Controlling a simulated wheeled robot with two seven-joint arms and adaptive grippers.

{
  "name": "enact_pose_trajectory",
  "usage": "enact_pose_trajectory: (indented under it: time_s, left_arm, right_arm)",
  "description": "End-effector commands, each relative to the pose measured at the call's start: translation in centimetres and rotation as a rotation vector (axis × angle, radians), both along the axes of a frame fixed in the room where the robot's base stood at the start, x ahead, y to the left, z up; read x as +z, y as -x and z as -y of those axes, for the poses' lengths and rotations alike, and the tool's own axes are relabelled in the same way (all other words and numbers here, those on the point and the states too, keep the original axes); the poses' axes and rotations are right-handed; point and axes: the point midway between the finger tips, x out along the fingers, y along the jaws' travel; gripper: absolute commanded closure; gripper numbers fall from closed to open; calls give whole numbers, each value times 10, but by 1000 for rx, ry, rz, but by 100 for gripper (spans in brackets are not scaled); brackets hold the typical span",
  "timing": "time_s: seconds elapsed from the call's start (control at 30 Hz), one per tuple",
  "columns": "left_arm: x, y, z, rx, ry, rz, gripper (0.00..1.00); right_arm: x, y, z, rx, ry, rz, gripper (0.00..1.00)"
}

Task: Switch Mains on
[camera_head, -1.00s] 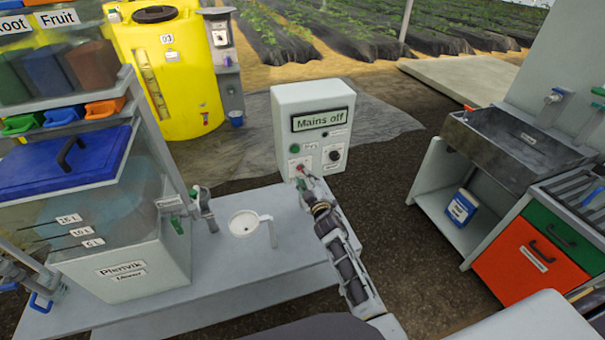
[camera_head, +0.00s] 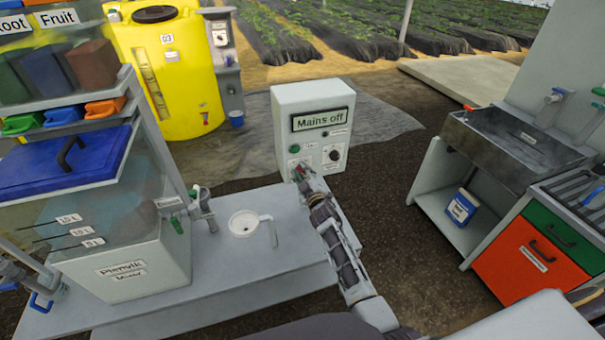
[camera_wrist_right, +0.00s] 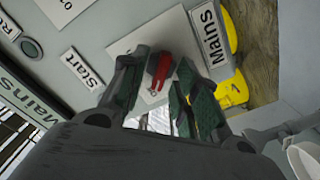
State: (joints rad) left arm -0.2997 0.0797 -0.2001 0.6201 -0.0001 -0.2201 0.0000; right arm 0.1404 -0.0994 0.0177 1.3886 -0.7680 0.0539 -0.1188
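The grey control box (camera_head: 288,110) stands beyond the bench, and its display (camera_head: 323,119) reads "Mains off". The red Mains switch handle (camera_wrist_right: 161,68) sits on a pale plate in the right wrist view, beside a "Mains" label (camera_wrist_right: 211,35). My right gripper (camera_head: 299,173) is at the lower left of the box's front and partly covers the switch in the head view. In the wrist view the right gripper (camera_wrist_right: 158,92) is open, with its fingers either side of the red handle. Contact cannot be told.
A green button (camera_head: 294,149) and a dark knob (camera_head: 334,155) are on the box's front. A sink (camera_head: 525,140) stands at the right, with dark floor between.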

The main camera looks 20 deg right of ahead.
Motion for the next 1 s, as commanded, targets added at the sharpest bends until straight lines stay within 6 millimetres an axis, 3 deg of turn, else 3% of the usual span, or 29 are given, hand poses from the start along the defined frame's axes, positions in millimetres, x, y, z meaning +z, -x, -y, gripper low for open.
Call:
enact_pose_trajectory:
  time_s: [0.03, 0.2, 0.67, 1.0]
  left_arm:
    - [0, 0, 0, 0, 0, 0, 44]
    - [0, 0, 0, 0, 0, 0, 44]
    - [2, 0, 0, 0, 0, 0, 44]
    - [9, 0, 0, 0, 0, 0, 44]
  right_arm:
    - [0, 0, 0, 0, 0, 0, 78]
    - [0, 0, 0, 0, 0, 0, 100]
    - [0, 0, 0, 1, -37, -2, 100]
    - [2, 0, 1, 1, -221, -8, 100]
